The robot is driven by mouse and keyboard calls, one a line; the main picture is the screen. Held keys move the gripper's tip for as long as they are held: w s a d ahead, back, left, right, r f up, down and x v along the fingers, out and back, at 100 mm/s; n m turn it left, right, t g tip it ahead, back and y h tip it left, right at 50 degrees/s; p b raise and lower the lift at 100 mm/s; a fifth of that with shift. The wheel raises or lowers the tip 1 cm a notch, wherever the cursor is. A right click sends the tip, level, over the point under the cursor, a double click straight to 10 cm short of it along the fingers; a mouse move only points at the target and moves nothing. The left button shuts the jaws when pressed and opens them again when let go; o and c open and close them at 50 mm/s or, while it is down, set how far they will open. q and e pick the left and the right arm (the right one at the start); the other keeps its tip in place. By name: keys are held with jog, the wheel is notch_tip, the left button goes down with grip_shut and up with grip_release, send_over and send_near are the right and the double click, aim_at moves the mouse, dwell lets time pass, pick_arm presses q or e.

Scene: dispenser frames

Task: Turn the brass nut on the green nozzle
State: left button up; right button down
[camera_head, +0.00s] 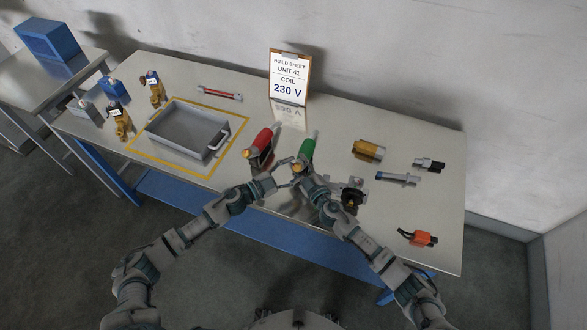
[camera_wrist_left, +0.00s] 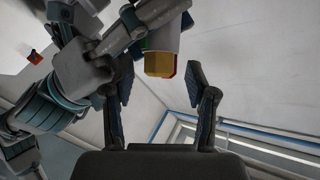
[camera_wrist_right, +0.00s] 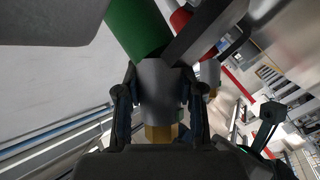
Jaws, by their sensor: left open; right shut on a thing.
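The green nozzle (camera_head: 307,149) stands near the table's front edge, with the brass nut (camera_head: 297,168) at its near end. My right gripper (camera_head: 303,172) is shut on the nozzle's grey collar. The right wrist view shows the green body (camera_wrist_right: 138,25), the grey collar (camera_wrist_right: 160,88) between the fingers and the brass nut (camera_wrist_right: 160,137) just below it. My left gripper (camera_head: 281,176) is open beside the nut. In the left wrist view the brass nut (camera_wrist_left: 158,64) lies between the lines of the open fingers (camera_wrist_left: 157,80), near their tips, with no clear contact.
A red nozzle (camera_head: 262,139) stands just left of the green one. The grey tray (camera_head: 183,132) lies further left inside yellow tape. A build sheet (camera_head: 289,78) stands behind. A brass cylinder (camera_head: 368,150), a black-knobbed part (camera_head: 352,194) and an orange part (camera_head: 418,238) lie to the right.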

pick_arm(q)
jog(key=shift+w+d, duration=0.2)
jog(key=shift+d, duration=0.05)
grip_shut()
jog(key=shift+r+m, duration=0.1)
jog(key=shift+m, duration=0.2)
jog(key=m+g, duration=0.3)
jog(key=shift+w+r+g, duration=0.1)
jog(key=shift+r+g, duration=0.05)
jog(key=shift+g, duration=0.25)
jog(key=shift+m+g+y, duration=0.3)
jog(key=shift+m+g, duration=0.7)
jog(key=shift+m, duration=0.4)
